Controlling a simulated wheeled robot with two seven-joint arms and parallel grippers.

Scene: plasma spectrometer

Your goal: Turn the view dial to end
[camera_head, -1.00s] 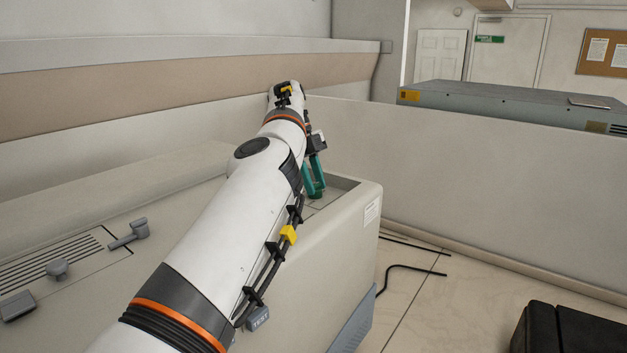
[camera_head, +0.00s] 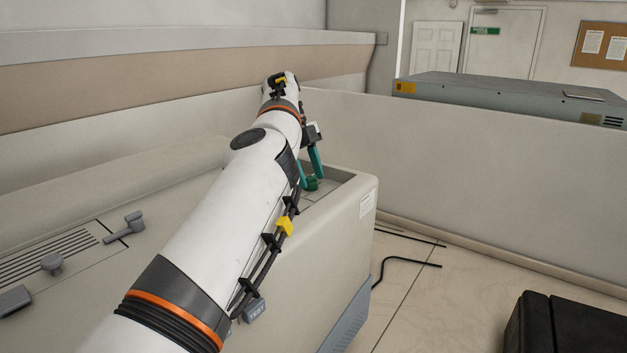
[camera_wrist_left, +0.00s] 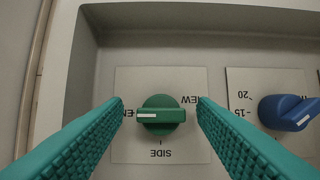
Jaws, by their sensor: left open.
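The view dial is a green knob (camera_wrist_left: 161,115) on a pale label plate in the left wrist view. Its bar lies level and its white mark points left. The plate reads SIDE below the knob, upside down; lettering at left and right is partly covered by my fingers. My left gripper (camera_wrist_left: 161,102) is open, its teal ribbed fingers on either side of the knob with gaps between. In the head view my left gripper (camera_head: 309,170) reaches into the recess at the machine's corner, by a green knob (camera_head: 312,184). My right gripper is not in view.
A blue knob (camera_wrist_left: 286,112) with a numbered plate sits right of the dial in the same recess. The recess wall (camera_wrist_left: 85,60) rises at left. The machine top (camera_head: 80,215) carries grey levers (camera_head: 127,228). A long partition (camera_head: 480,170) stands behind.

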